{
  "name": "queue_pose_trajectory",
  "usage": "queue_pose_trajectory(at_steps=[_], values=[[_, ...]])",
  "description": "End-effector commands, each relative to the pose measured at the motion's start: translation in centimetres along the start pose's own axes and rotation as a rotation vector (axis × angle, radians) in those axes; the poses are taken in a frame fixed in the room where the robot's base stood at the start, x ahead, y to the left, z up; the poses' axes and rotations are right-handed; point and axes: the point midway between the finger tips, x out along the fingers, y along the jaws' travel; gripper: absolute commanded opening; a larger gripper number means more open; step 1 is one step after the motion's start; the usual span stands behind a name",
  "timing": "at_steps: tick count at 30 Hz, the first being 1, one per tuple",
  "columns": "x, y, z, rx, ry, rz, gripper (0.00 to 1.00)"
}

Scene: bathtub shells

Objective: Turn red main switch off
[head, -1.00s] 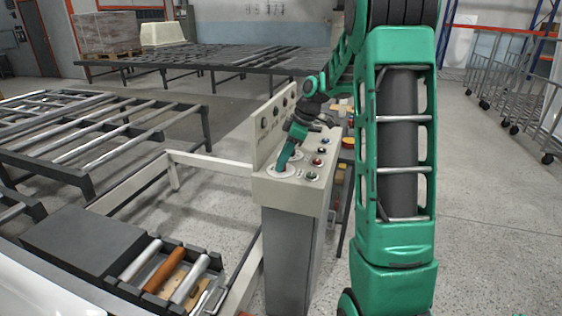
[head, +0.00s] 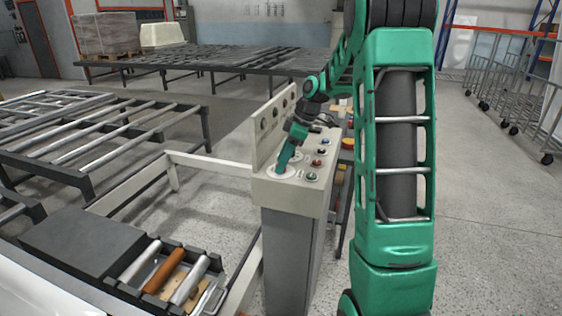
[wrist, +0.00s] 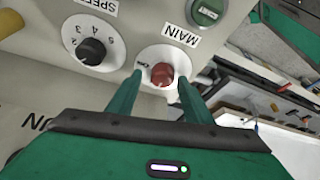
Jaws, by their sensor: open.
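The red main switch (wrist: 162,75) is a round knob on a white plate, beside a label reading MAIN, in the wrist view. My gripper (wrist: 159,82) is open, with one finger on each side of the knob. I cannot tell whether the fingers touch it. In the head view my gripper (head: 281,168) reaches down to the near left part of the control panel (head: 264,187). The red knob is hidden there behind the fingers.
A black speed dial (wrist: 91,51) sits beside the main switch. A green button (wrist: 207,11) is nearby. Several small buttons line the panel's right side. A raised back plate (head: 274,122) stands along its left edge. A roller frame (head: 95,130) is further left.

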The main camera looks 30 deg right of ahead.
Motion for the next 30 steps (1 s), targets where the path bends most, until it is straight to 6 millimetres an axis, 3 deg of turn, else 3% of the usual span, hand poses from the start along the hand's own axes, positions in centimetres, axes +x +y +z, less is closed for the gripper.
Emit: queue_pose_trajectory(at_steps=[5,18,24,30], values=[[-1.6,0.1,0.0,0.000,0.001,0.002,0.46],[-9.1,0.3,-0.1,0.001,0.000,0.003,0.46],[-10.5,0.3,-0.1,0.001,0.000,0.003,0.46],[-10.7,0.2,-0.1,0.000,-0.001,0.002,0.46]])
